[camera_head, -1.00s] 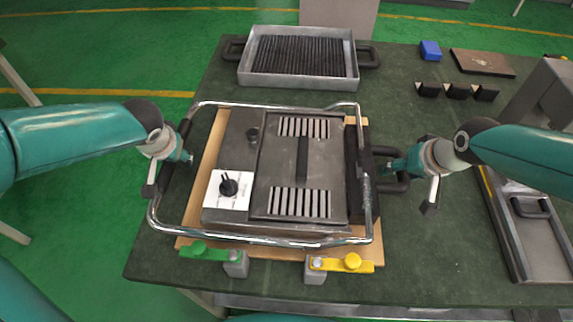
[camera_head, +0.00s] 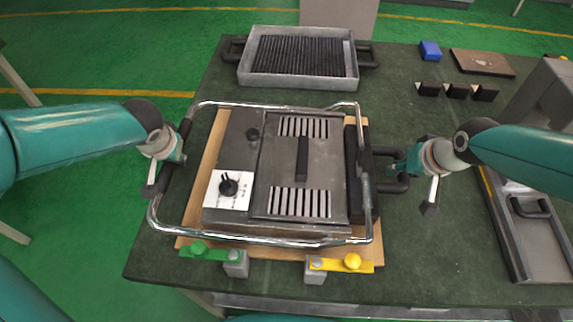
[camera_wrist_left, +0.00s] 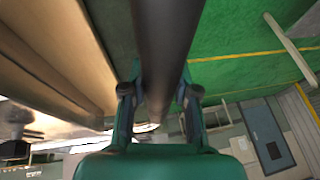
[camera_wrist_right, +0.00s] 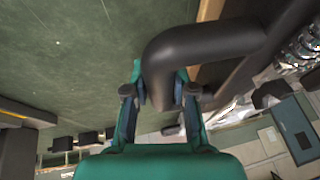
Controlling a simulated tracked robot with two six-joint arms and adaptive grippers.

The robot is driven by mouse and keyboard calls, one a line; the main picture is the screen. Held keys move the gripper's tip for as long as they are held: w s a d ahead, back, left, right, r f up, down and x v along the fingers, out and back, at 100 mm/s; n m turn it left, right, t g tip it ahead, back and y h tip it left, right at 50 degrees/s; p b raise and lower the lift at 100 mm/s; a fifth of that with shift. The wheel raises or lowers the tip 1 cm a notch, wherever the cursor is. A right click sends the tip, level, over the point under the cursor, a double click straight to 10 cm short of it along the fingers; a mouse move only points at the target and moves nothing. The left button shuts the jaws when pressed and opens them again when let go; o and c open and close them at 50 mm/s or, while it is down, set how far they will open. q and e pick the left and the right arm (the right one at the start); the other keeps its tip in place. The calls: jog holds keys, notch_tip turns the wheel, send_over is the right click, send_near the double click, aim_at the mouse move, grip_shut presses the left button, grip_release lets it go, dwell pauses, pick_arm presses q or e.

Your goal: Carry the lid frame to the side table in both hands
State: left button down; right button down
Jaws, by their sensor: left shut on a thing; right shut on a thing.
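The lid frame (camera_head: 262,238) is a loop of shiny chrome tube with black handles on its left and right sides. In the head view it surrounds the grey heating unit (camera_head: 300,208), which has a white dial plate and slotted top; I cannot tell whether the frame is raised. My left gripper (camera_head: 186,157) is shut on the left black bar (camera_wrist_left: 166,40), which runs between its fingers in the left wrist view. My right gripper (camera_head: 391,167) is shut on the right U-shaped black handle (camera_wrist_right: 200,55); its fingertips straddle the handle's bend in the right wrist view.
The unit sits on a wooden board (camera_head: 208,165) on a dark green worktable (camera_head: 440,250). Green (camera_head: 208,252) and yellow (camera_head: 342,264) clamps stand at the front. A grill tray (camera_head: 300,83) is behind, a metal tray (camera_head: 520,235) at right. Green floor is free at left.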

pick_arm(q)
jog(key=shift+w+r, duration=0.2)
jog(key=shift+r, duration=0.05)
pick_arm(e)
jog(key=shift+w+r, duration=0.25)
jog(key=shift+r, duration=0.05)
